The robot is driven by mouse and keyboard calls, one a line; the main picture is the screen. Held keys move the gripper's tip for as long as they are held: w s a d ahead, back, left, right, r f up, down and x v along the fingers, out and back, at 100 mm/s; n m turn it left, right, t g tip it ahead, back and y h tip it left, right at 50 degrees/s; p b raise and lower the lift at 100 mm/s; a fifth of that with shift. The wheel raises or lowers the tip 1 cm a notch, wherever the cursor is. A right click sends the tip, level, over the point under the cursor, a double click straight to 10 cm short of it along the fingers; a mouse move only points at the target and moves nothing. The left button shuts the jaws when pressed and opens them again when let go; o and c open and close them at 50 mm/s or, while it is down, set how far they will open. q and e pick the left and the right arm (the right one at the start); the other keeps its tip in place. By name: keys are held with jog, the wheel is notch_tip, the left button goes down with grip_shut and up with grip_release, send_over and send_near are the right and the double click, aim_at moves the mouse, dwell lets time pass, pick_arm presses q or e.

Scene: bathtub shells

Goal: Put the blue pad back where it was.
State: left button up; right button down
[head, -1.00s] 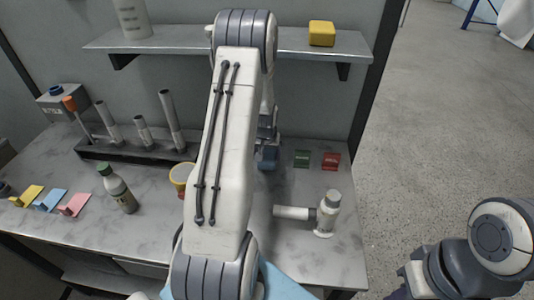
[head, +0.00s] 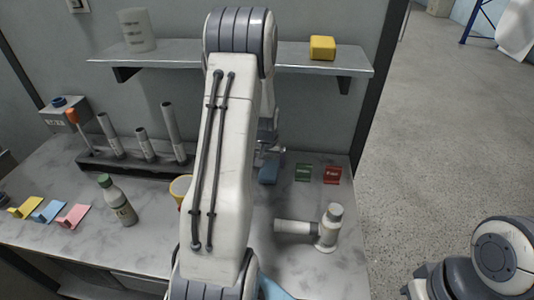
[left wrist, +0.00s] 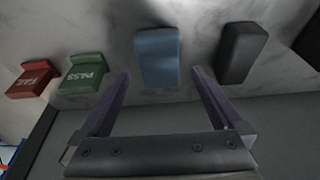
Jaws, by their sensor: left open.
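The blue pad (head: 268,174) lies on the grey bench (head: 250,250) near the back, left of the green PASS block (head: 303,172) and the red FAIL block (head: 332,174). In the left wrist view the blue pad (left wrist: 158,57) sits ahead of the gap between the two fingers, with clear space on either side. My left gripper (left wrist: 161,74) is open and empty. In the head view the left gripper (head: 268,151) shows just behind the pad, partly hidden by my arm. My right gripper is out of view.
A black block (left wrist: 240,53) lies beside the blue pad in the left wrist view. A white pipe fitting (head: 328,230) lies in front. A yellow-rimmed cup (head: 181,188) is partly behind my arm. A shelf (head: 180,58) with a yellow box (head: 322,47) overhangs the bench.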

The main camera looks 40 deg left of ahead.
pick_arm(q)
jog(key=v, duration=0.8)
jog(key=s+d+r+m+h, duration=0.1)
jog(key=s+d+r+m, duration=0.15)
jog(key=d, duration=0.85)
jog(key=s+d+r+m+h, duration=0.1)
jog(key=d+r+m, duration=0.15)
jog(key=d, duration=0.75)
jog(key=s+d+m+g, duration=0.1)
jog(key=s+d+m, duration=0.3)
jog(key=s+d, duration=0.3)
jog(key=s+d+r+m+g, duration=0.1)
jog(key=s+d+m, duration=0.3)
jog(key=s, duration=0.9)
jog(key=d+g, duration=0.1)
jog(key=d, duration=0.2)
jog(key=shift+s+d+r+m+h, duration=0.2)
jog(key=shift+s+d+m+h, duration=0.1)
jog(key=shift+s+d+h, duration=0.1)
